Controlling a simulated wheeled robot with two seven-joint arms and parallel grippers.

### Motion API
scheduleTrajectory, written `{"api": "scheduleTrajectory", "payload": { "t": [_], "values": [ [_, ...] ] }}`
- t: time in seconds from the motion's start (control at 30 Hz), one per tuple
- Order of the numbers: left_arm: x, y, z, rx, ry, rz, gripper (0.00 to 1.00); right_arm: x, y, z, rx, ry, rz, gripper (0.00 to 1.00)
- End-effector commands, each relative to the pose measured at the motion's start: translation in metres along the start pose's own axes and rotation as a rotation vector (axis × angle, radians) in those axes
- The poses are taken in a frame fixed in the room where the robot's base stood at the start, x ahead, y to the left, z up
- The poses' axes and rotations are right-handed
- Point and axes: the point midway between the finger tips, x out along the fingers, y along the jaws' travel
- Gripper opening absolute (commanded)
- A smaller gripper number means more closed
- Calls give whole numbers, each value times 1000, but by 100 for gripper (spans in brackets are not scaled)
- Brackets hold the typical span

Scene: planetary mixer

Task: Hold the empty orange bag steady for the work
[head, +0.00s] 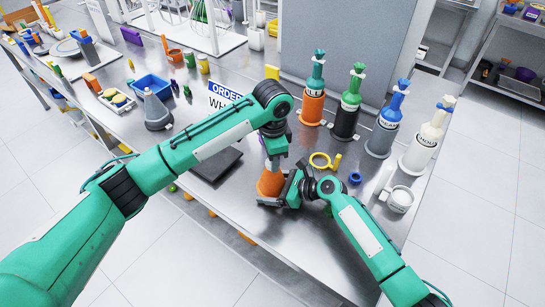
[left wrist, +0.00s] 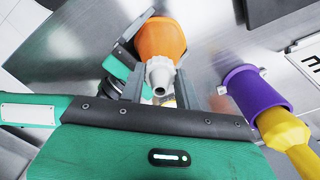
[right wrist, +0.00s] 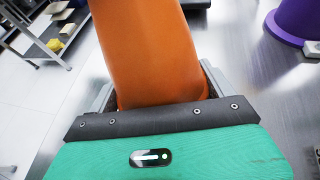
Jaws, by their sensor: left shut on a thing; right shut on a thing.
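The orange bag (head: 270,184) stands upright, wide end down, near the front of the steel table. Its pale nozzle (left wrist: 160,78) points up between the fingers of my left gripper (head: 272,148), which is shut on it from above. My right gripper (head: 283,190) is low at the bag's side, shut on the orange body. In the right wrist view the orange bag (right wrist: 148,55) fills the space between the fingers. My left arm and wrist partly hide the bag's upper part in the head view.
Bottles in orange (head: 313,102), black (head: 346,116), grey (head: 382,138) and white (head: 418,152) holders stand at the right. A yellow ring (head: 321,162) lies nearby. A purple collar (left wrist: 255,92) with a yellow piece (left wrist: 285,135) is close to my left gripper. A dark plate (head: 215,163) lies left.

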Motion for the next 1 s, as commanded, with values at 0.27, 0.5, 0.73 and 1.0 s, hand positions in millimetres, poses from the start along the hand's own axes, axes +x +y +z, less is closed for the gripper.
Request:
{"api": "scheduleTrajectory", "payload": {
  "t": [0.27,0.5,0.73,1.0],
  "values": [
    [-4,-1,-1,223,4,-5,7,0,0,-6,5,10,0,57],
    [-4,-1,-2,437,5,-5,37,0,1,-7,6,11,1,57],
    [-2,0,-1,430,3,-3,58,0,1,-6,4,9,2,57],
    [-8,-1,-1,428,3,-4,58,0,1,-4,3,7,2,57]
  ]
}}
